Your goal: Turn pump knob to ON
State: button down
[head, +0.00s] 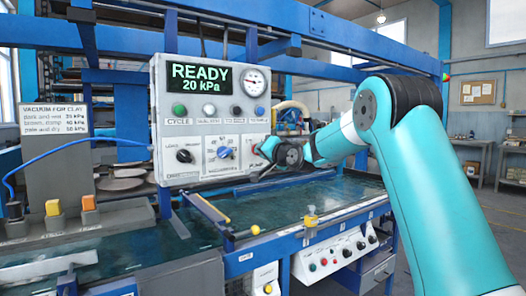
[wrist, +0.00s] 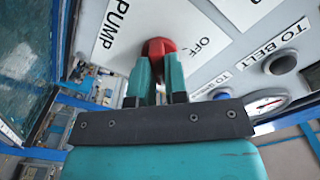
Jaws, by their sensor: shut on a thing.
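The red pump knob (wrist: 158,46) sits on a white label plate printed PUMP and OFF (wrist: 125,30) in the wrist view. The two teal fingers of my gripper (wrist: 157,72) are shut on the knob, one on each side. No ON mark shows; part of the plate is hidden behind the fingers. In the head view, my gripper (head: 264,150) is at the lower right of the grey control panel (head: 225,112) and mostly covers the knob.
The panel display (head: 199,78) reads READY 20 kPa, with a gauge (head: 250,82) beside it. A blue knob (head: 224,152) and a black knob (head: 185,156) sit left of my gripper. A wet blue-framed table (head: 290,205) lies below.

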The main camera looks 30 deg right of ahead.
jog(key=shift+f, duration=0.15)
jog(key=c, duration=1.1)
grip_release()
jog(key=shift+c, duration=0.2)
jog(key=shift+s, duration=0.1)
jog(key=s+b, duration=0.3)
jog(key=s, duration=1.4)
jog(key=shift+s+d+b, duration=0.15)
jog(key=shift+d+b, duration=0.15)
jog(key=shift+b, duration=0.1)
